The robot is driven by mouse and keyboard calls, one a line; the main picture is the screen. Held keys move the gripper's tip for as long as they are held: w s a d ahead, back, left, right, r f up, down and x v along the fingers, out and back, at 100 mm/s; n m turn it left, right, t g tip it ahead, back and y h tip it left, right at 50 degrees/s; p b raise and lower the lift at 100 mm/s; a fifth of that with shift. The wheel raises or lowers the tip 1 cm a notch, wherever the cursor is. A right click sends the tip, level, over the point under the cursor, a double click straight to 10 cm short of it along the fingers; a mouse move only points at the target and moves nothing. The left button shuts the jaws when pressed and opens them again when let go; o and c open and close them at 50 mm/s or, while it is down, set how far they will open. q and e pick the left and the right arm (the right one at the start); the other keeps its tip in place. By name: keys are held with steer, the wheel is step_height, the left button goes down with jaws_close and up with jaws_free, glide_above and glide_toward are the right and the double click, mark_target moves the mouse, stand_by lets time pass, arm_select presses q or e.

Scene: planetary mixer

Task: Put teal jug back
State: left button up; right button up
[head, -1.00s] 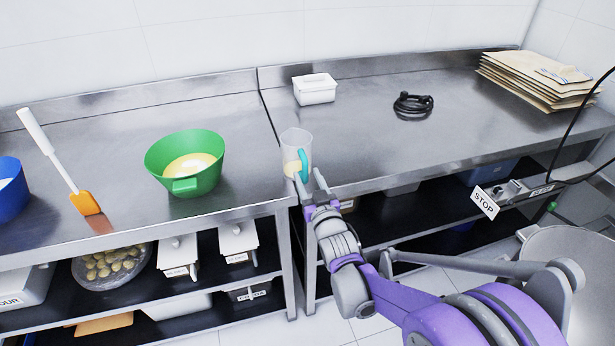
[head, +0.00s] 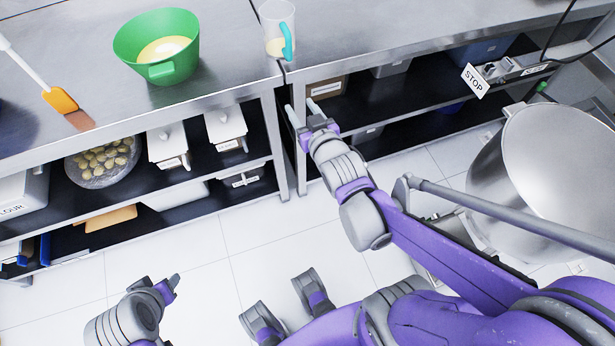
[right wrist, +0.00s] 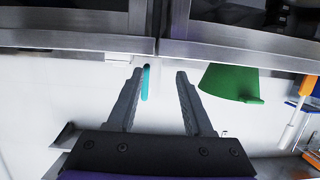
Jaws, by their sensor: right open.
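The clear jug with the teal handle (head: 278,28) stands upright on the steel worktop, at its front edge by the seam between two tables. Some pale yellow shows in its bottom. My right gripper (head: 301,108) is open and empty, in front of the table edge and apart from the jug. In the right wrist view, which looks upside down, the teal handle (right wrist: 145,82) shows beyond the open fingers (right wrist: 156,80). My left gripper (head: 171,284) is over the floor at the lower left; its opening is unclear.
A green bowl (head: 157,47) with pale yellow contents and an orange-tipped spatula (head: 61,99) are on the left worktop. Shelves below hold white containers (head: 226,127) and a bowl of dough-like pieces (head: 103,160). A large steel mixing bowl (head: 485,165) stands at right.

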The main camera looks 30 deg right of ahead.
steer(key=s+a+f+n+g+y, duration=0.1)
steer(key=s+a+f+g, duration=0.3)
steer(key=s, duration=0.4)
steer(key=s+a+f+n+g+y, duration=0.1)
steer(key=s+a+f+g, duration=0.3)
steer(key=s, duration=0.4)
steer(key=shift+s+a+g+y, duration=0.15)
steer(key=shift+a+g+y, duration=0.45)
steer(key=shift+g, duration=0.2)
